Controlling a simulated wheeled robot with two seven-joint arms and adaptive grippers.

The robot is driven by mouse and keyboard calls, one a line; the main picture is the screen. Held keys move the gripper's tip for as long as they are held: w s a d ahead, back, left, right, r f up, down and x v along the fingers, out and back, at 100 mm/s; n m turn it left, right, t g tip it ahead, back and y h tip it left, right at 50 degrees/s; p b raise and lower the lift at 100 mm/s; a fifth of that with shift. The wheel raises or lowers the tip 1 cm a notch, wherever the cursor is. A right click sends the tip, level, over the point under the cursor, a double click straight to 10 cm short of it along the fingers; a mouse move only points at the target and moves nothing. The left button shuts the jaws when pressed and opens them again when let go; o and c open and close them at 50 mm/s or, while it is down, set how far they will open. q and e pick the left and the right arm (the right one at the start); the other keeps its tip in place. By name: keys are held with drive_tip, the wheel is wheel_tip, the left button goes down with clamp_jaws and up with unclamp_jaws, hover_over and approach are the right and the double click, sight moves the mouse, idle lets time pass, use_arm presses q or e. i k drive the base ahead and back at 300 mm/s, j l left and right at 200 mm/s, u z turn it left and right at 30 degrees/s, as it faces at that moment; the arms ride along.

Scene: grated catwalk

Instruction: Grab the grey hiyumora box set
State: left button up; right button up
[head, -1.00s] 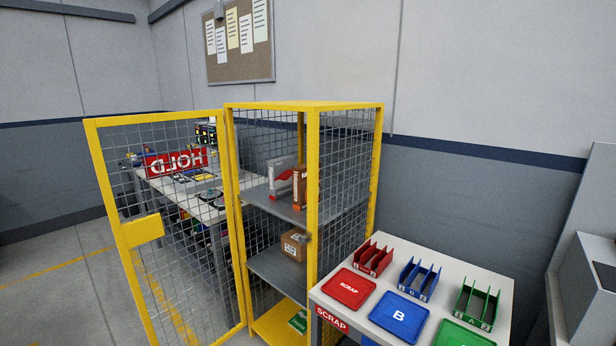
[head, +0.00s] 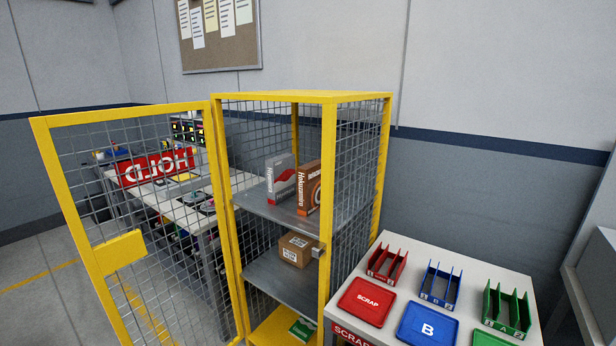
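A grey and red box (head: 281,181) stands upright on the upper shelf of the yellow mesh cage (head: 305,97). Its spine lettering is too small to read surely. A brown-orange box (head: 309,187) stands upright just to its right, with white spine lettering. The cage door (head: 122,107) is swung open to the left, so the shelf front is uncovered. Neither of my grippers shows in the head view.
A cardboard box (head: 298,249) sits on the middle shelf (head: 275,278), and a green-white item (head: 302,328) lies on the cage floor. A table (head: 478,265) with red, blue and green trays and racks stands at right.

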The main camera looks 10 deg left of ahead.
sight(280, 171)
drive_tip(key=i+j+z, duration=0.25)
drive_tip(key=j, duration=0.15)
drive_tip(key=j+z, duration=0.25)
drive_tip(key=j, duration=0.15)
drive_tip(key=i+j+z, duration=0.1)
drive_tip(key=j+z, duration=0.15)
drive_tip(key=j, duration=0.2)
